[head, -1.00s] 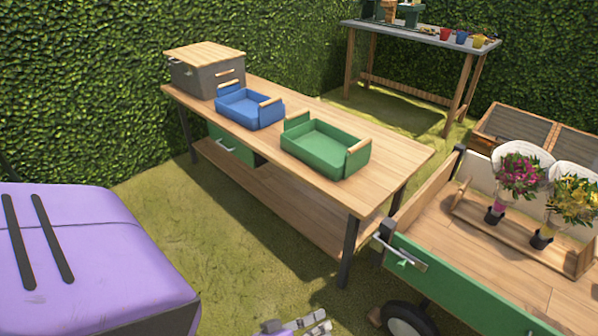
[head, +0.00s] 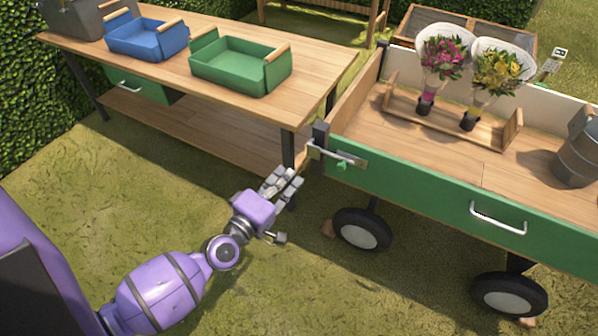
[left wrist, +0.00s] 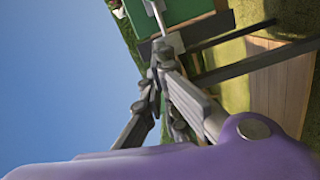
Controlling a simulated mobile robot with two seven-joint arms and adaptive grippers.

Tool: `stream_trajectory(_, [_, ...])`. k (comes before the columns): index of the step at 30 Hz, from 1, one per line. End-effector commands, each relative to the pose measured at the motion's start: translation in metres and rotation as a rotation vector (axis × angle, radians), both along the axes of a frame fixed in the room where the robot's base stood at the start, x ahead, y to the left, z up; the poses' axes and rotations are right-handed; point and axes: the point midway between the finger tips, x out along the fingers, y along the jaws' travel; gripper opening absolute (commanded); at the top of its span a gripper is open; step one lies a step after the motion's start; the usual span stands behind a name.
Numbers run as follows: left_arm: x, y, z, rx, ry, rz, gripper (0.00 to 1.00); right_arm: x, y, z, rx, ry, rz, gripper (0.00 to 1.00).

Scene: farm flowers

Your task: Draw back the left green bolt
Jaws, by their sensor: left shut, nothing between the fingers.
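The left green bolt (head: 342,165) sits at the left end of the cart's green side panel (head: 430,195), below a silver bar (head: 335,152) at the corner post. My left gripper (head: 290,180) is to the left of the bolt, apart from it and a little lower in the picture. Its fingers are together and empty. In the left wrist view the left gripper (left wrist: 155,65) points up toward the green panel (left wrist: 185,12) and a silver bar (left wrist: 155,10). The bolt itself cannot be made out there. My right gripper is not in view.
The wooden table (head: 310,90) stands behind my left gripper, with a blue tray (head: 147,42) and a green tray (head: 240,68). The cart carries two bouquets (head: 440,60) in a wooden rack and a metal can (head: 580,150). Grass in front is clear.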

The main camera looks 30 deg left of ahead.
Motion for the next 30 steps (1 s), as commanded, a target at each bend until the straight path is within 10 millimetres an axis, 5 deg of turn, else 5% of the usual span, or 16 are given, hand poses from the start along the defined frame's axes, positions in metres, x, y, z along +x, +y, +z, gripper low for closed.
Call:
stream_trajectory(12, [0.087, -0.011, -0.002, -0.001, -0.003, 0.0, 0.0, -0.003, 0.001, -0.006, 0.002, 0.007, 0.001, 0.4])
stream_trajectory(21, [0.09, -0.046, -0.009, -0.001, 0.0, 0.0, 0.0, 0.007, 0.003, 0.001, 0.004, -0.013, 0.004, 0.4])
stream_trajectory(30, [0.09, -0.05, -0.01, 0.0, 0.0, 0.0, 0.0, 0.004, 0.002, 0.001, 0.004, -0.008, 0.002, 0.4])
